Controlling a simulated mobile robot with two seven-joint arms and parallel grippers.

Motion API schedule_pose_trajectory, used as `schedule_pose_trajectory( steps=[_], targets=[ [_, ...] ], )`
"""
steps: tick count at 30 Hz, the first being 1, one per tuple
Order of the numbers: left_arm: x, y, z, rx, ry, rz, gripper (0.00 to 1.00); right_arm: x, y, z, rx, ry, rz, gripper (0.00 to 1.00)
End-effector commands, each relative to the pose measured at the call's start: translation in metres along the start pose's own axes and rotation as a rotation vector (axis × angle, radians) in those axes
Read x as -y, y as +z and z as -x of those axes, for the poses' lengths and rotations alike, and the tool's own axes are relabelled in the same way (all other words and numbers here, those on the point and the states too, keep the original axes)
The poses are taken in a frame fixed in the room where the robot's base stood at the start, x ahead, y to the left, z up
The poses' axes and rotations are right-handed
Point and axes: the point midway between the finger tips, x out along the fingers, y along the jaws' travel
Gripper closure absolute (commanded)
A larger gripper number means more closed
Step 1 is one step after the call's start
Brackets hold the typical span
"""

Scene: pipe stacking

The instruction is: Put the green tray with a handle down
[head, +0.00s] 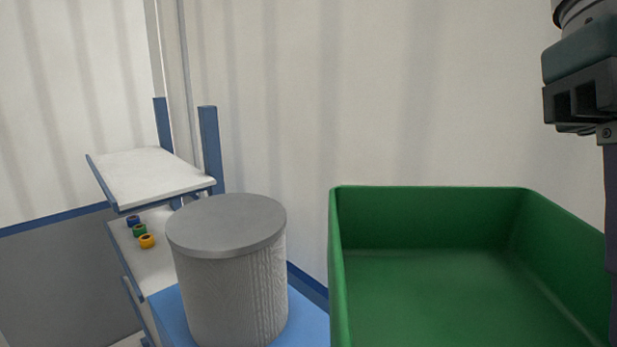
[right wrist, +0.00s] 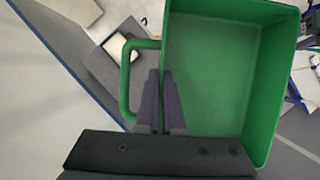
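The green tray (head: 430,285) is empty and fills the lower right of the head view, cut off by the bottom edge. It also shows in the right wrist view (right wrist: 210,75), with its loop handle (right wrist: 125,80) on the left side. My right gripper (right wrist: 161,75) is shut on the tray's wall beside the handle, one finger outside and one inside. In the head view part of this gripper (head: 611,230) shows at the right edge. What lies under the tray is hidden in the head view. My left gripper is not in view.
A grey ribbed cylinder with a flat lid (head: 230,275) stands on a blue surface (head: 305,322) left of the tray. Behind it is a white shelf rack (head: 150,178) with blue posts and small coloured rings (head: 139,231). A pale corrugated wall (head: 400,90) closes the back.

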Motion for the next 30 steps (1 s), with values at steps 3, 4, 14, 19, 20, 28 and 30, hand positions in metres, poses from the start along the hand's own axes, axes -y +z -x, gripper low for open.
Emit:
schedule_pose_trajectory(
  steps=[3, 4, 14, 19, 20, 28, 30],
  targets=[
    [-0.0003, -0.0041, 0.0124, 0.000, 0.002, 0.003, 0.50, -0.0013, 0.0075, 0.0160, -0.002, 0.024, 0.059, 1.00],
    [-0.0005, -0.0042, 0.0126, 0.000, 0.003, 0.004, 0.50, -0.0017, 0.0078, 0.0169, -0.003, 0.028, 0.065, 1.00],
    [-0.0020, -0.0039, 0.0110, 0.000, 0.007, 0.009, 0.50, -0.0020, 0.0073, 0.0155, -0.002, 0.029, 0.073, 1.00],
    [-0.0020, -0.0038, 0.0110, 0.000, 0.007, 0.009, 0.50, -0.0009, 0.0078, 0.0140, 0.002, 0.026, 0.076, 1.00],
    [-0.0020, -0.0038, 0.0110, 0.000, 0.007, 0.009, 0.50, -0.0009, 0.0081, 0.0138, 0.004, 0.026, 0.077, 1.00],
    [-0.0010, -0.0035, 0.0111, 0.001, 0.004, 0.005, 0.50, -0.0018, 0.0075, 0.0161, -0.003, 0.031, 0.073, 1.00],
    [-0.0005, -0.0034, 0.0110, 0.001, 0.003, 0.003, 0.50, -0.0021, 0.0072, 0.0160, -0.004, 0.031, 0.073, 1.00]
  ],
)
